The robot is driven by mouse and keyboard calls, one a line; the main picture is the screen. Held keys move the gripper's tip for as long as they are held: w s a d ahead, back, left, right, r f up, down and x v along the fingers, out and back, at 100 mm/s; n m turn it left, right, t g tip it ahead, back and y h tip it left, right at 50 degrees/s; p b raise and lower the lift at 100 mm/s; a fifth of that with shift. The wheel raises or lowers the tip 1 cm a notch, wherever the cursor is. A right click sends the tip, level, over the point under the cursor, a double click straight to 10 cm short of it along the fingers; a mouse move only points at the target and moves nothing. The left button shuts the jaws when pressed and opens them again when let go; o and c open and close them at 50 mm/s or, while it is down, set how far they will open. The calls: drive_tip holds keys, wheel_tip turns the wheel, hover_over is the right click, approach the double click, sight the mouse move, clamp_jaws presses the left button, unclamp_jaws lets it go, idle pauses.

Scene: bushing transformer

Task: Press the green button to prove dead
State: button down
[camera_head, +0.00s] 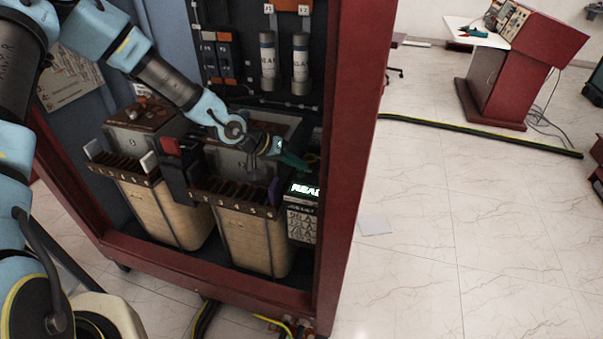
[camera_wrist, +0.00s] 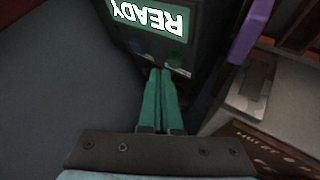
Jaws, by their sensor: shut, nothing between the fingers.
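A dark tester (camera_head: 301,222) with a lit READY display stands at the right inside the cabinet, beside the right transformer. The wrist view shows its display (camera_wrist: 150,18) upside down. A dim bluish button (camera_wrist: 139,47) and a dim green button (camera_wrist: 175,62) sit near the display. My gripper (camera_head: 298,162) has green fingers and is just above the tester in the head view. In the wrist view my gripper (camera_wrist: 160,72) is shut and empty, its tips close to the green button. I cannot tell whether they touch it.
The red cabinet frame (camera_head: 347,150) stands close at the right of the tester. Two transformers (camera_head: 248,235) with terminal strips fill the cabinet floor. A purple part (camera_wrist: 250,30) is beside the tester. A red desk (camera_head: 505,80) stands farther back on open tiled floor.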

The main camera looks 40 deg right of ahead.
drive_tip(key=shift+f, duration=0.25)
drive_tip(key=shift+f+b, duration=0.3)
drive_tip(key=shift+f, duration=0.15)
idle(0.6)
drive_tip(key=shift+r, duration=0.1)
drive_tip(key=shift+r+p, duration=0.75)
drive_tip(key=shift+p, duration=0.1)
wheel_tip(320, 180, up, 5)
drive_tip(key=p, duration=0.4)
idle(0.8)
